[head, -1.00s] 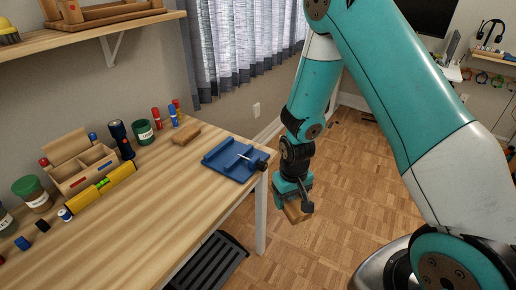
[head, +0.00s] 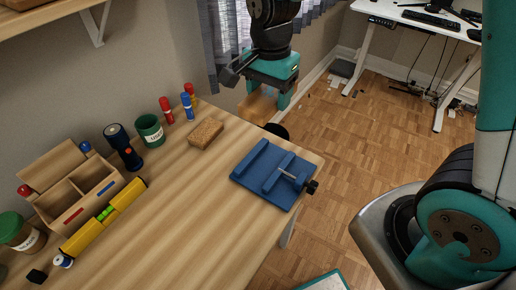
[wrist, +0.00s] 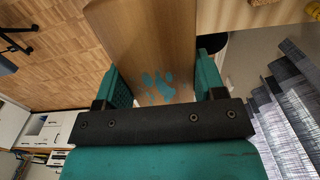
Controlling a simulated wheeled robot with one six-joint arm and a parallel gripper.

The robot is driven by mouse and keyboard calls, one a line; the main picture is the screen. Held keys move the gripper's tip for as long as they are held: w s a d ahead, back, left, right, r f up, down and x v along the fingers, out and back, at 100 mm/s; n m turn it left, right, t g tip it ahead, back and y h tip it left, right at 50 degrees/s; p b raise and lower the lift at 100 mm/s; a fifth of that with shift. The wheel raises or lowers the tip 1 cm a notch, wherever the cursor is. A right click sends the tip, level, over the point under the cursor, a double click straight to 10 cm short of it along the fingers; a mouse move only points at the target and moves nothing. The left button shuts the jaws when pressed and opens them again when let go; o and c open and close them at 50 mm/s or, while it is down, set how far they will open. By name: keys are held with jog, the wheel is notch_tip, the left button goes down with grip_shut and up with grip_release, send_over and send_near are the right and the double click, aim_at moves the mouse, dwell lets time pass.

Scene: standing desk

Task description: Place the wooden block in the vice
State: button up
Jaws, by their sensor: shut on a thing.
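My gripper (head: 270,93) is shut on the wooden block (head: 257,107). In the head view it holds the block in the air at the far edge of the desk, behind and above the vice. The wrist view shows the block (wrist: 145,45) between the two teal fingers (wrist: 160,84), with a teal paw-like mark on its face. The blue vice (head: 262,184) lies on the desk's right end, its screw and black handle toward the right. A gap shows between its jaws, and it is empty. The block is apart from the vice.
A brown cork-like block (head: 206,133) lies left of the vice. Red and blue markers (head: 187,106), a green cup (head: 150,130), a flashlight (head: 123,147), a wooden organizer (head: 78,190) and a yellow level (head: 104,218) stand further left. The desk front (head: 190,230) is clear.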

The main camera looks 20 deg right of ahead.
notch_tip(320, 180, down, 20)
jog(key=shift+a+r, duration=0.1)
jog(key=shift+r, duration=0.1)
jog(key=shift+f+b, duration=0.45)
jog(key=shift+f, duration=0.1)
jog(key=shift+f, duration=0.1)
jog(key=o, duration=1.1)
